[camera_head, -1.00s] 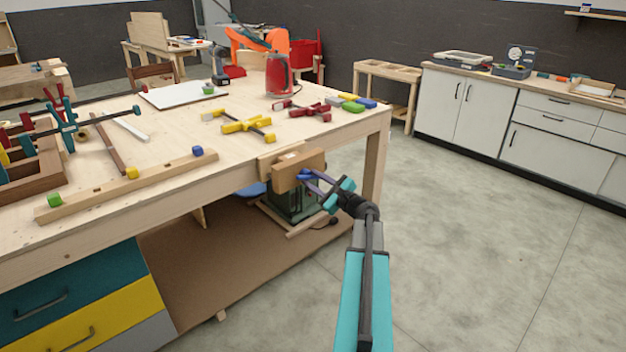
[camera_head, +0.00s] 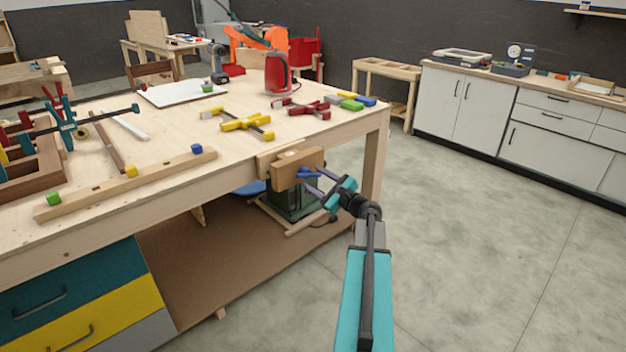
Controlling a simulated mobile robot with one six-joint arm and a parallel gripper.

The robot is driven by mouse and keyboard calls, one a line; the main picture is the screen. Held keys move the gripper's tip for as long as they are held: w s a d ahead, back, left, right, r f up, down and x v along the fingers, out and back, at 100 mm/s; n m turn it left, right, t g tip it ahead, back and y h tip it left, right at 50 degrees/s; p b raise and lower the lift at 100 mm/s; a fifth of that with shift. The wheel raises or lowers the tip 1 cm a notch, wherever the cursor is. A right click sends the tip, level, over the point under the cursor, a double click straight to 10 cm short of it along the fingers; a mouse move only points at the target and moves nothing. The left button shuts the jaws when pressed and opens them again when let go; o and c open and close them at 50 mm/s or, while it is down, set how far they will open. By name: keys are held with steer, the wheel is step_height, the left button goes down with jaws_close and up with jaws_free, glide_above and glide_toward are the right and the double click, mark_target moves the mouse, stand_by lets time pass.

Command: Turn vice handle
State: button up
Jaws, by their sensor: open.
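The wooden vice (camera_head: 298,168) is mounted on the front edge of the workbench near its right corner. Its blue handle (camera_head: 306,172) shows at the front of the vice jaw. My gripper (camera_head: 314,182) has purple fingers and a teal body, and comes in from the lower right. Its fingers are open and point at the handle. They are close to it or around part of it; I cannot tell whether they touch it.
A green machine (camera_head: 292,200) stands on the lower shelf (camera_head: 205,260) below the vice. The floor at right (camera_head: 490,230) is clear.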

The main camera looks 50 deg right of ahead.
steer(key=s+a, duration=0.1)
steer(key=s, duration=1.1)
steer(key=shift+s+a+b, duration=0.15)
steer(key=shift+s+b, duration=0.15)
steer(key=shift+s, duration=0.05)
steer(key=shift+f, duration=0.1)
steer(key=shift+n, duration=0.3)
steer(key=c, duration=1.2)
steer(key=n, duration=0.3)
steer(key=shift+a+f, duration=0.1)
steer(key=shift+f, duration=0.05)
jaws_close()
steer(key=w+d+r+n+g+y+b, duration=0.1)
steer(key=d+r+n+b, duration=0.2)
steer(key=n, duration=0.8)
steer(key=w+d+r+n+g+b, duration=0.1)
steer(key=d+r+n+b, duration=0.3)
steer(key=n, duration=0.8)
steer(key=shift+w+d+r+g+y, duration=0.3)
steer(key=shift+w+r+g+y, duration=0.15)
steer(key=shift+w, duration=0.2)
